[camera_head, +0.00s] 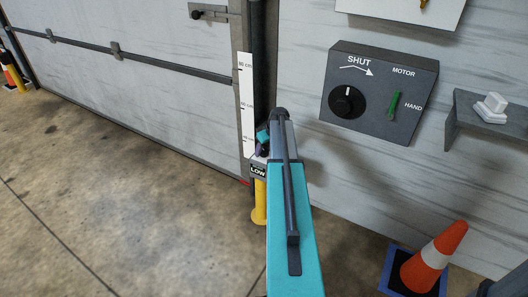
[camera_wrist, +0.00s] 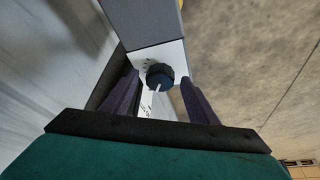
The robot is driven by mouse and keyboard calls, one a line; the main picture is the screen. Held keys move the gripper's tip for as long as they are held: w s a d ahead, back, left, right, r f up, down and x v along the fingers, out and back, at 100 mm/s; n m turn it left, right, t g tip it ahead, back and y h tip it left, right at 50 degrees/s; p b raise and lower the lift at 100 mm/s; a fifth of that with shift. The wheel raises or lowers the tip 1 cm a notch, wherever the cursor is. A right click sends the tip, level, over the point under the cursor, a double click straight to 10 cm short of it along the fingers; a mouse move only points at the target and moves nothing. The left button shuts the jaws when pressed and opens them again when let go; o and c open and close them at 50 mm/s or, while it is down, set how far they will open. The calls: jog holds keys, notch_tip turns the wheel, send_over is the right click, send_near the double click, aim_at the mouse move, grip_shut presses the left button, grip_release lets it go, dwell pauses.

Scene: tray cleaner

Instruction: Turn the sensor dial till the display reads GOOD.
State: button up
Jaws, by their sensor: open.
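The sensor dial (camera_wrist: 160,74) is a dark round knob with a pale pointer line, on a white face with small marks. In the wrist view it appears between the two dark fingers of my gripper (camera_wrist: 161,80), which is open with a gap on each side. I cannot tell how deep the fingers reach around it. In the head view the display (camera_head: 258,171) reads LOW, on the sensor at the top of a yellow post (camera_head: 260,203) beside the door frame. My arm hides the dial and most of the gripper there.
A grey control box (camera_head: 378,92) with a black knob marked SHUT and a green MOTOR/HAND switch hangs on the right wall. A small shelf (camera_head: 484,110) juts out beside it. An orange cone (camera_head: 435,258) stands at the lower right.

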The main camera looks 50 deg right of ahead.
jog(key=shift+w+f, duration=0.1)
jog(key=shift+f, duration=0.15)
jog(key=c, duration=1)
jog(key=shift+c, duration=0.2)
jog(key=shift+r+m, duration=0.1)
jog(key=shift+m, duration=0.2)
jog(key=shift+m+p, duration=0.4)
jog(key=shift+p, duration=0.1)
jog(key=shift+m+h+p, duration=0.35)
jog(key=shift+m+h, duration=0.15)
jog(key=shift+m, duration=0.3)
